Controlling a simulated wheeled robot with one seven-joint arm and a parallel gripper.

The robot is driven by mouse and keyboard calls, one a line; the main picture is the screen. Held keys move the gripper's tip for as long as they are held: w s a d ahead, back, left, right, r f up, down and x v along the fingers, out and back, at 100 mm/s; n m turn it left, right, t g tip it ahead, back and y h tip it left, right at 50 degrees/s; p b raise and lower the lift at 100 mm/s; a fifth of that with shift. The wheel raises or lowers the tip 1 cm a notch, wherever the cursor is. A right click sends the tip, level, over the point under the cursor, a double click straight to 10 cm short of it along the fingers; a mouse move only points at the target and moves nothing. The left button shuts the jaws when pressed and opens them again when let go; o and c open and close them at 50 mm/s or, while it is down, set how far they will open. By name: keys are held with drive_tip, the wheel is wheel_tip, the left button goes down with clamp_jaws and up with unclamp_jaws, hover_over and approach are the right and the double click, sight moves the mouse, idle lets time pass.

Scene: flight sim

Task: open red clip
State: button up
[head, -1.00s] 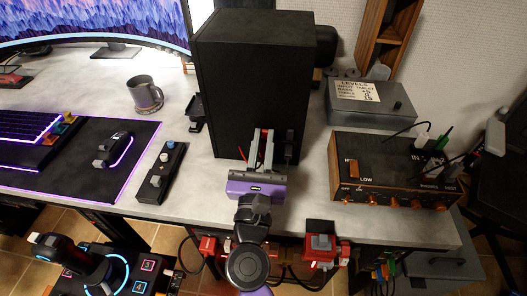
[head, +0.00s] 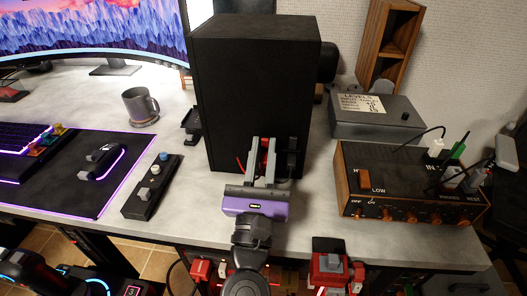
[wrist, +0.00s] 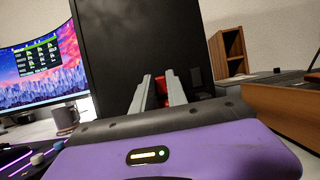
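The red clip (head: 265,147) is a small red piece low on the face of the black speaker box (head: 250,80). It also shows in the wrist view (wrist: 159,86), partly hidden between my fingers. My gripper (head: 262,145) has a purple body and two grey fingers pointing at the box. In the wrist view the fingers (wrist: 158,84) are apart, with the red clip seen in the gap. I cannot tell whether either finger touches it. A dark clip (head: 291,145) sits just right of the fingers.
A wood-sided amplifier box (head: 400,185) with knobs and cables stands to the right, a grey metal box (head: 375,118) behind it. A small switch panel (head: 152,185) and a mug (head: 140,107) are to the left. Bare desk lies on both sides of my gripper.

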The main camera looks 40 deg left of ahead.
drive_tip(key=shift+o, duration=1.4)
drive_tip(key=shift+s, duration=0.1)
drive_tip(key=v, duration=0.7)
drive_tip(key=shift+s+d+f, duration=0.2)
drive_tip(key=shift+s, duration=0.1)
